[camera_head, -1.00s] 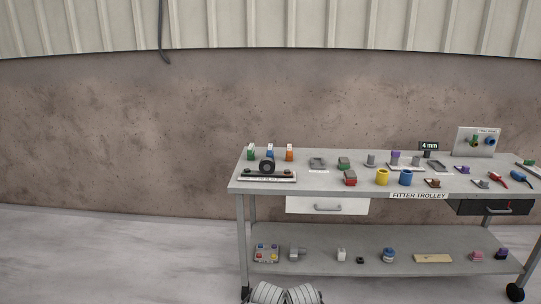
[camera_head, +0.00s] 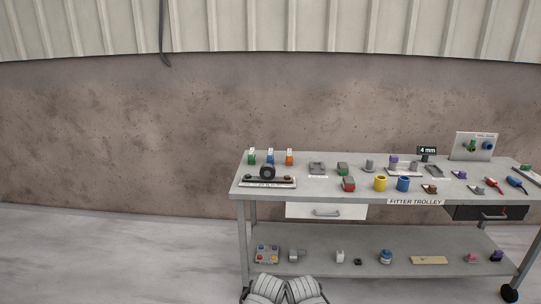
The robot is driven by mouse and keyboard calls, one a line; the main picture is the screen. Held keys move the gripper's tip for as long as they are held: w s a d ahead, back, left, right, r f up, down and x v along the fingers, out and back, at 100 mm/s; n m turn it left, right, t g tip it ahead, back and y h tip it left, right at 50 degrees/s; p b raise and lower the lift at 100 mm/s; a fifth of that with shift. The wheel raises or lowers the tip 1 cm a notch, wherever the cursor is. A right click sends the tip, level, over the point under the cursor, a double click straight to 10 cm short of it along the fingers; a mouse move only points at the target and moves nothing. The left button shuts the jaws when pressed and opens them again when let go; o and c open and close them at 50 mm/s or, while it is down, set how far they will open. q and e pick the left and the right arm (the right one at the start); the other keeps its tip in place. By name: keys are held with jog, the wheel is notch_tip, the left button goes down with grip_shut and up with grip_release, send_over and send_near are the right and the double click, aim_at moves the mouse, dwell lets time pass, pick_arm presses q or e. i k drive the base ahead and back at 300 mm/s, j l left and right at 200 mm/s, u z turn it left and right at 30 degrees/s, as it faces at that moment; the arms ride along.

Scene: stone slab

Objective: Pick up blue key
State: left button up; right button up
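I cannot tell which blue thing is the key. Small blue things show in several places on the trolley: a blue-topped piece (camera_head: 270,157) at the back left, a blue round part (camera_head: 487,146) on the upright panel, and a blue-handled piece (camera_head: 516,182) at the right end. A blue cup (camera_head: 403,185) stands near the front edge. Two ribbed pale grey parts of mine show at the bottom edge. Neither of my grippers can be made out in this view.
The fitter trolley (camera_head: 264,195) has a crowded top, a white drawer (camera_head: 326,211), a dark drawer (camera_head: 487,213) and a lower shelf (camera_head: 319,244) with several small things. A black caster (camera_head: 509,294) is at lower right. The floor (camera_head: 120,255) at left is clear.

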aim_at(269, 158)
jog(key=i+l, duration=0.1)
jog(key=i, duration=1.05)
